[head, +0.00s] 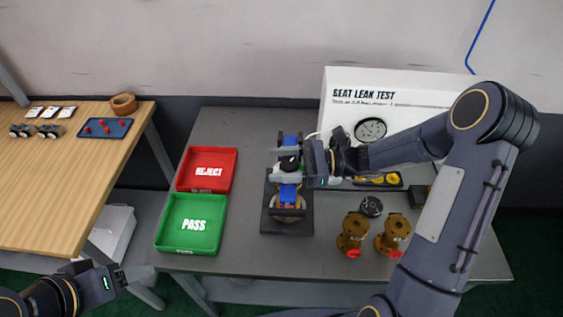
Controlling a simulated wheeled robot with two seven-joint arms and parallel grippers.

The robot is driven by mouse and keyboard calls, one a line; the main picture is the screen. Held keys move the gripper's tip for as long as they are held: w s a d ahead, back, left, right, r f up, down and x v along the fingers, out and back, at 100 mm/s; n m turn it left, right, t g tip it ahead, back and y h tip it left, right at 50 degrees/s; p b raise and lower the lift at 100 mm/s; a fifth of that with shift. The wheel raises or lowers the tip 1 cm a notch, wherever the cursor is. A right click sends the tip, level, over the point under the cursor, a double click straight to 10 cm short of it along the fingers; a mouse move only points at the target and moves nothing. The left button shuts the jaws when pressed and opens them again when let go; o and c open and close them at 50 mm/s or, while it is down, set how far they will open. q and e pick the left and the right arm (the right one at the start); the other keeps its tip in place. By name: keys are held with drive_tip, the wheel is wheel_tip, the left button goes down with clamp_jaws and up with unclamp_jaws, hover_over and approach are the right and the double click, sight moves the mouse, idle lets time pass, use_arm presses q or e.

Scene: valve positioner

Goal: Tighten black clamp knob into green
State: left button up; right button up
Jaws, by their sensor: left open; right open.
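The black clamp knob (289,164) sits on top of the blue clamp (290,192) in the middle of the grey table. The clamp stands over a brass valve (287,214) on a black fixture base (267,217). My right gripper (281,165) reaches in from the right, its open fingers on the far and near sides of the knob. I cannot tell whether they touch it. The gripper hides part of the clamp. No green zone on the clamp can be made out. My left gripper (136,273) is open and empty at the lower left, away from the fixture.
A red REJECT tray (233,165) and a green PASS tray (162,232) lie left of the fixture. Two brass valves (353,231) (394,234) stand at the right. A SEAT LEAK TEST panel (410,105) stands behind. A wooden bench (60,180) is at left.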

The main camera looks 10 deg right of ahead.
drive_tip(key=shift+c, duration=0.4)
drive_tip(key=c, duration=0.9)
drive_tip(key=m+t+b, duration=0.1)
drive_tip(key=t, duration=0.1)
drive_tip(key=shift+w+m+t+h, duration=0.1)
drive_tip(key=shift+m+t+h, duration=0.2)
drive_tip(key=shift+m+h, duration=0.1)
drive_tip(key=shift+w+m+t+h+b, duration=0.15)
drive_tip(key=shift+m+t+h+b, duration=0.2)
drive_tip(key=shift+m+t, duration=0.5)
drive_tip(key=shift+d, duration=0.1)
drive_tip(key=o, duration=1)
